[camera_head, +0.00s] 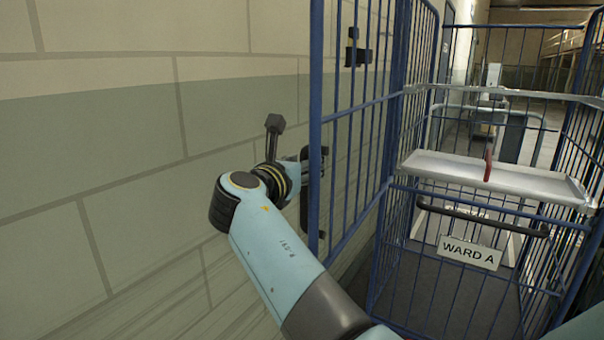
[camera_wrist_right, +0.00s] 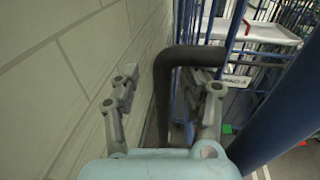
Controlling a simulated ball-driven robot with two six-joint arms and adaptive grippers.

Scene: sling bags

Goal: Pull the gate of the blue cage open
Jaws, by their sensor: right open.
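The blue cage (camera_head: 398,110) fills the right of the head view. A blue barred gate panel (camera_head: 345,118) stands out from its left side towards me, alongside the wall. A dark upright handle (camera_head: 311,200) is at the panel's near edge, partly hidden. In the wrist view a dark bent bar (camera_wrist_right: 163,100), which looks like this handle, passes between my fingers. My right gripper (camera_wrist_right: 170,88) is open around it; I cannot tell whether the fingers touch it. In the head view the right gripper (camera_head: 310,172) is partly hidden behind the gate's edge post. My left gripper is not in view.
A block wall (camera_head: 110,130) runs close along the left, leaving a narrow gap beside the gate. A silver shelf (camera_head: 520,180) with a red item (camera_head: 488,166) sits in the cage. A "WARD A" sign (camera_head: 470,253) hangs below a dark bar (camera_head: 480,219).

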